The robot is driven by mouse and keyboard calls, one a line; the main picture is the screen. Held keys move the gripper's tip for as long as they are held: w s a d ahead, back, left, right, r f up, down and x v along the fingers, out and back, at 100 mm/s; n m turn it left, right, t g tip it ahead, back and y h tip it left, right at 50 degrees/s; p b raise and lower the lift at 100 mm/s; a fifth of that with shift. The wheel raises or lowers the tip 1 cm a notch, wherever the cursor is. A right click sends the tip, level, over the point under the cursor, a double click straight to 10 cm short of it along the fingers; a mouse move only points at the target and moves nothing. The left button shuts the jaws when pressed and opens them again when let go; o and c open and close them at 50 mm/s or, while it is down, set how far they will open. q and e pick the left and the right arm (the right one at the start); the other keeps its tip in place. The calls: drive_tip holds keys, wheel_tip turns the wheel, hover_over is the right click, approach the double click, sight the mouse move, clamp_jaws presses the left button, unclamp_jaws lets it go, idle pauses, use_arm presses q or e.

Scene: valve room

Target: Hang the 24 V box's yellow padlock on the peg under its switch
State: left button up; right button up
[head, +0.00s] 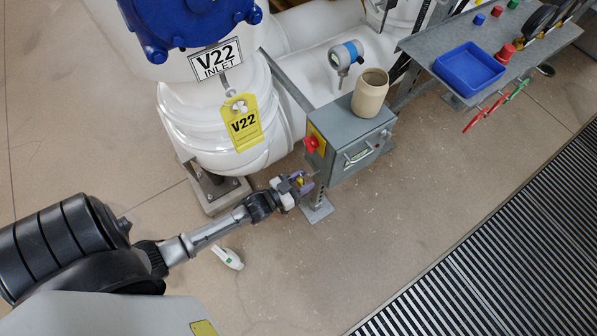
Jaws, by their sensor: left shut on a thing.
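The grey switch box (352,150) stands on a post beside the white pipework, and its lettering is too small to read. A red rotary switch (311,144) on a yellow plate sits on its left face. My left gripper (299,182) is just below and left of that switch, close to the box's lower left edge. It is shut on a small yellow thing, which looks like the padlock (299,181) and is mostly covered by the purple-edged fingers. The peg under the switch cannot be made out. I cannot tell whether the padlock touches the box. My right gripper is not in view.
A beige jar (370,92) stands on top of the box. A yellow V22 tag (242,122) hangs on the white valve body. A grey shelf at upper right holds a blue tray (469,70). A white and green item (228,258) lies on open floor.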

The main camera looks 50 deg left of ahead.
sight(319, 175)
use_arm(q)
drive_tip(key=w, duration=0.1)
drive_tip(key=w+b, duration=0.1)
drive_tip(key=w, duration=0.1)
drive_tip(key=shift+w+d+f, duration=0.25)
drive_tip(key=shift+w+d, duration=0.05)
drive_tip(key=shift+w, duration=0.05)
drive_tip(key=shift+f+b, duration=0.7)
drive_tip(key=shift+f, duration=0.25)
idle(0.3)
drive_tip(key=o, duration=1)
drive_tip(key=shift+c, duration=0.2)
